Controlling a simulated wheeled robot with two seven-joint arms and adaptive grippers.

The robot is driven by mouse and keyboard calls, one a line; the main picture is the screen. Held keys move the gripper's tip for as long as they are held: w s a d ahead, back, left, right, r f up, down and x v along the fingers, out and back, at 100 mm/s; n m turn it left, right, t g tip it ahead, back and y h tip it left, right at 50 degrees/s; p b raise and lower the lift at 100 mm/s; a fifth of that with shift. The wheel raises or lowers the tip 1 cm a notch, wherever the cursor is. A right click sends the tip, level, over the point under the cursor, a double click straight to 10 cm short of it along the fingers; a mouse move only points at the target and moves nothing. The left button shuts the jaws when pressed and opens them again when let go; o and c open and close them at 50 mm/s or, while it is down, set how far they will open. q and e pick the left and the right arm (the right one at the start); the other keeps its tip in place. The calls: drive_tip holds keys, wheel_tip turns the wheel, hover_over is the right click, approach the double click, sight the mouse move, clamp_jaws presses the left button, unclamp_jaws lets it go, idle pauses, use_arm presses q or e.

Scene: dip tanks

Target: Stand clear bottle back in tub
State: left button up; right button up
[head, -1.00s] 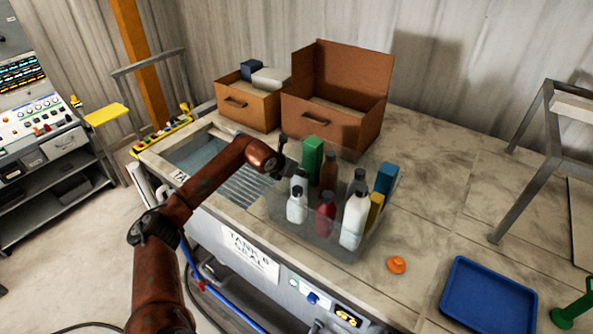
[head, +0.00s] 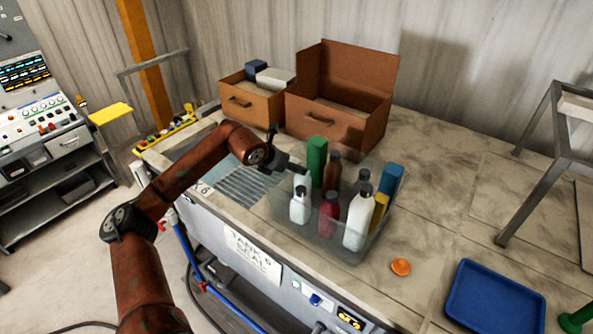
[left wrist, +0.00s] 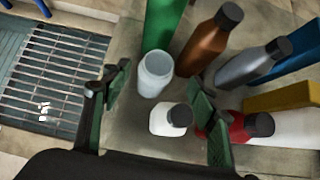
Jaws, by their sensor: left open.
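The clear bottle (left wrist: 154,76) is pale and translucent with an open rim. It stands upright among the other bottles in the see-through tub (head: 340,250). In the head view the clear bottle (head: 302,179) shows partly behind a white bottle with a dark cap (head: 299,207). My left gripper (head: 287,152) is at the tub's left side, by the clear bottle. In the left wrist view its fingers (left wrist: 160,103) are spread and empty, with the clear bottle beyond them. My right gripper is not in view.
The tub also holds a green block (head: 316,160), a brown bottle (head: 332,172), a red bottle (head: 328,214) and a larger white bottle (head: 357,221). Brown boxes (head: 340,125) stand behind. A grated tank (head: 243,187) lies left. A blue tray (head: 495,295) is front right.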

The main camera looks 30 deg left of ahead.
use_arm(q)
drive_tip(key=shift+v, duration=1.75)
